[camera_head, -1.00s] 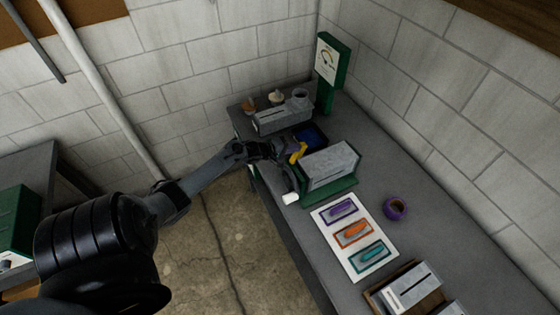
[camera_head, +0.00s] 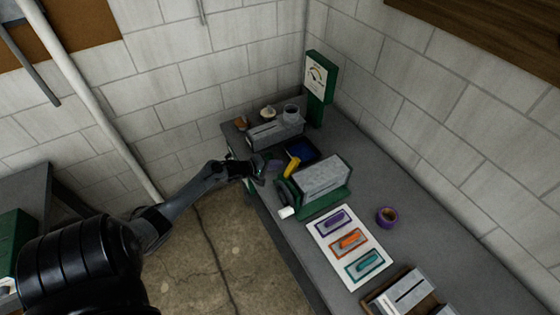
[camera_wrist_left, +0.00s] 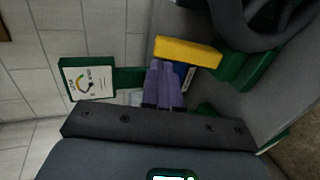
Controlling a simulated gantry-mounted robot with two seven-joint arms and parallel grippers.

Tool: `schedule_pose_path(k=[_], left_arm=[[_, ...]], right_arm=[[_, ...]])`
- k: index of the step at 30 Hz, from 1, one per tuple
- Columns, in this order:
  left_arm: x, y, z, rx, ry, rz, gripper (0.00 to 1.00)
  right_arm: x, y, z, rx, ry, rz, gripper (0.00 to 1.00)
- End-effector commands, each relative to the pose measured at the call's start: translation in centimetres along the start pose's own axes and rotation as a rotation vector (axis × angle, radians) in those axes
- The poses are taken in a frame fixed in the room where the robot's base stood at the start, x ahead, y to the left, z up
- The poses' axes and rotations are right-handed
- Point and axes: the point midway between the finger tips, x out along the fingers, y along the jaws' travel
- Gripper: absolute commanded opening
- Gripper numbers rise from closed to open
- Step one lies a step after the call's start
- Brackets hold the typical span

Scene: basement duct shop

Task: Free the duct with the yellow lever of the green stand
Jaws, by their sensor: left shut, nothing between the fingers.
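The green stand (camera_head: 334,201) is on the bench and holds a grey box-shaped duct (camera_head: 321,178). Its yellow lever (camera_head: 292,166) sticks up at the stand's far left end. A dark curved piece with a white end (camera_head: 287,212) is on the stand's near left side. My left gripper (camera_head: 270,167) is shut and empty, just left of the lever and apart from it. In the left wrist view its shut fingers (camera_wrist_left: 164,86) are close beside the yellow lever (camera_wrist_left: 188,52), with part of the green stand (camera_wrist_left: 238,70) behind. My right gripper is not in view.
Behind the lever are a dark blue tray (camera_head: 302,150) and another grey duct piece (camera_head: 275,134). A green gauge post (camera_head: 318,85) stands at the back corner. Nearer are a white board (camera_head: 349,243) with coloured pieces, a purple tape roll (camera_head: 387,216) and a wooden tray (camera_head: 375,302).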

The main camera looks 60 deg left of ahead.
Motion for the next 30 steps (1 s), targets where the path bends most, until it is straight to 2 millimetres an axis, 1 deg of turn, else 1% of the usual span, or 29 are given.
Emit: schedule_pose_path(k=[1,6,12,18,30], left_arm=[[-1.1,-0.1,0.1,0.002,0.000,-0.003,0.00],[-4.1,0.1,0.1,0.000,-0.001,-0.002,0.00],[-6.7,0.3,0.1,0.000,-0.001,-0.002,0.00],[-7.8,0.5,0.1,0.000,-0.002,0.000,0.00],[-8.0,0.6,0.0,0.000,-0.001,0.000,0.00]], right_arm=[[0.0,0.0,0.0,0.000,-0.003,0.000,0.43],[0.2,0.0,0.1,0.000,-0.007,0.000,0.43],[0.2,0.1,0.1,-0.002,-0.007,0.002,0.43],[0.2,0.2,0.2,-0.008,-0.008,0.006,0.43],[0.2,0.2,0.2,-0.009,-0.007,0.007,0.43]])
